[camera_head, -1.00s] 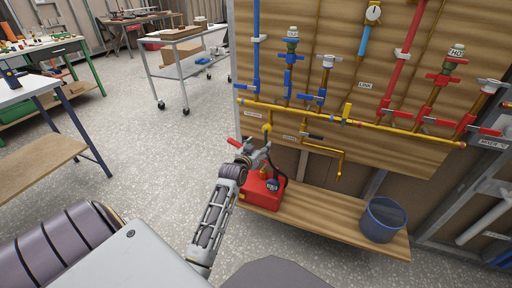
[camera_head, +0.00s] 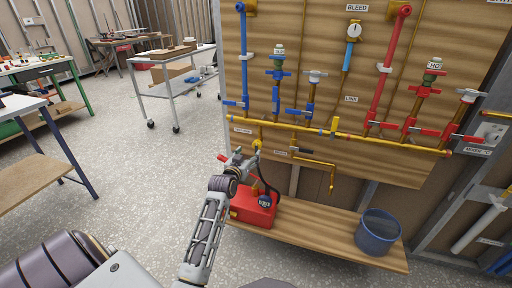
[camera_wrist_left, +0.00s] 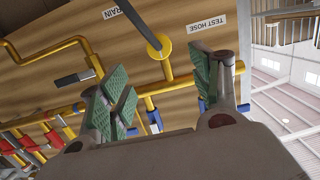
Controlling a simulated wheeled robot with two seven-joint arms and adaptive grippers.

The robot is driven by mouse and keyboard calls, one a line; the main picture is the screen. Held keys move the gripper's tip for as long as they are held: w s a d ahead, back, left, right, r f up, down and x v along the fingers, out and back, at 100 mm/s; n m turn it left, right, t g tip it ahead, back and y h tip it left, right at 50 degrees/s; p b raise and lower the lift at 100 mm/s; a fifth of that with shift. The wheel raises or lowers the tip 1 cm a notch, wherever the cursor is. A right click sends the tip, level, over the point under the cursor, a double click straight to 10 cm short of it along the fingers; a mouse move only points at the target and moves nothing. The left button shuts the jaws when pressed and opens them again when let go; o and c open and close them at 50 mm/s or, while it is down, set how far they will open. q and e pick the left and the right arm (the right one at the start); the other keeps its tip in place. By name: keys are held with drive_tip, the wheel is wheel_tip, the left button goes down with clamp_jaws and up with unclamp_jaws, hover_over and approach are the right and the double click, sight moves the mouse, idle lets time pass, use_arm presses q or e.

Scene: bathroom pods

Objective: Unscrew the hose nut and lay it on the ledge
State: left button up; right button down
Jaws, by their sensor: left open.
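The yellow hose nut (camera_head: 257,145) sits on a short branch below the brass pipe, at the lower left of the wooden board. A dark hose (camera_head: 268,185) runs from there down to a red box. My left gripper (camera_head: 243,158) is just left of and below the nut. In the left wrist view my left gripper (camera_wrist_left: 165,95) is open, its green pads apart. The yellow nut (camera_wrist_left: 160,47) shows beyond and between them, with the dark hose leading to it. Contact cannot be seen. The wooden ledge (camera_head: 312,228) runs below the board. My right gripper is not in view.
The red box (camera_head: 253,208) stands at the ledge's left end and a blue bucket (camera_head: 378,232) at its right end. Bare ledge lies between them. A bent brass drain pipe (camera_head: 331,178) hangs right of the nut. Blue and red pipes cover the board above.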

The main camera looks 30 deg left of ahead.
sight(256, 145)
use_arm(q)
drive_tip(key=shift+b+x, duration=0.75)
drive_tip(key=shift+x, duration=2)
drive_tip(key=shift+b+x, duration=0.35)
drive_tip(key=shift+x, duration=0.65)
drive_tip(key=shift+b+x, duration=0.45)
drive_tip(key=shift+x, duration=1.75)
drive_tip(key=shift+w+a+b, duration=0.15)
drive_tip(key=shift+w+b, duration=0.05)
drive_tip(key=shift+b, duration=0.1)
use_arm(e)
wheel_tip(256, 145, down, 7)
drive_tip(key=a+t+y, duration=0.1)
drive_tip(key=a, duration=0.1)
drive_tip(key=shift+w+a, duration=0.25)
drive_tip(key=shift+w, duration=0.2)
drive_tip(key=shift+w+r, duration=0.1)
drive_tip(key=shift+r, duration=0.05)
